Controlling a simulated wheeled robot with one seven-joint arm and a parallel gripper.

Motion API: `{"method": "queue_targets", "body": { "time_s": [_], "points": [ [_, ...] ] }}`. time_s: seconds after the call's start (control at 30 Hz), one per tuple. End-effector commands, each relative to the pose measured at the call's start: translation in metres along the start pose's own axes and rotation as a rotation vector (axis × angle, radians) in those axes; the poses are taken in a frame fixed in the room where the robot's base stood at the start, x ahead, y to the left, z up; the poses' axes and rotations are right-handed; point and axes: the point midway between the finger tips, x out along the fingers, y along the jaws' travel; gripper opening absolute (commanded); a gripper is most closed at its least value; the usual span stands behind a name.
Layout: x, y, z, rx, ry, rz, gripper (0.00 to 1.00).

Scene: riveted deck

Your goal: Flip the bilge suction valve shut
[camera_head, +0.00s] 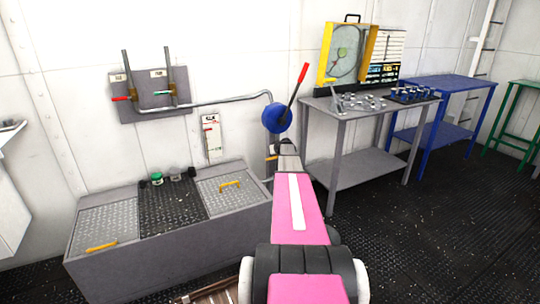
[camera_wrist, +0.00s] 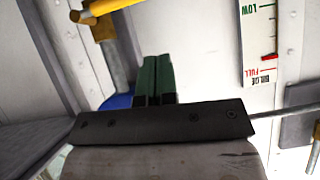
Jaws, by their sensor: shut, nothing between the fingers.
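A grey wall panel (camera_head: 150,98) carries two upright pipes with a small lever valve on each. The left valve (camera_head: 120,98) has a red lever pointing left. The right valve (camera_head: 172,92) has a yellow-orange lever. The label plates are too small to read, so I cannot tell which is the bilge suction valve. My gripper (camera_head: 286,145) is right of the panel, in front of the stand below a blue round pump body (camera_head: 276,117). In the wrist view my gripper (camera_wrist: 154,62) has its dark green fingers together and empty. Part of the blue body (camera_wrist: 117,102) shows behind them.
A red-tipped lever (camera_head: 301,76) rises from the blue body, and a pipe runs from it to the panel. A bilge gauge (camera_head: 211,136) hangs between. A grey locker (camera_head: 165,258) stands below. A grey workbench (camera_head: 355,115) stands right; open floor lies in front.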

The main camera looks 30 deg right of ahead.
Motion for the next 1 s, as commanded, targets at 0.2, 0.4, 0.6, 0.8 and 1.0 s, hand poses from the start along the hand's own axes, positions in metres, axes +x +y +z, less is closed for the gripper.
{"method": "queue_targets", "body": {
  "time_s": [0.2,0.4,0.6,0.8,1.0],
  "points": [
    [-0.037,-0.003,0.000,0.000,0.001,0.000,0.00],
    [-0.042,-0.002,-0.001,0.000,0.000,0.000,0.00],
    [-0.041,-0.002,-0.001,-0.001,0.000,0.000,0.00],
    [-0.042,-0.002,0.000,-0.001,0.000,0.000,0.00],
    [-0.049,-0.051,0.018,-0.001,-0.057,-0.043,0.00]
  ]
}}
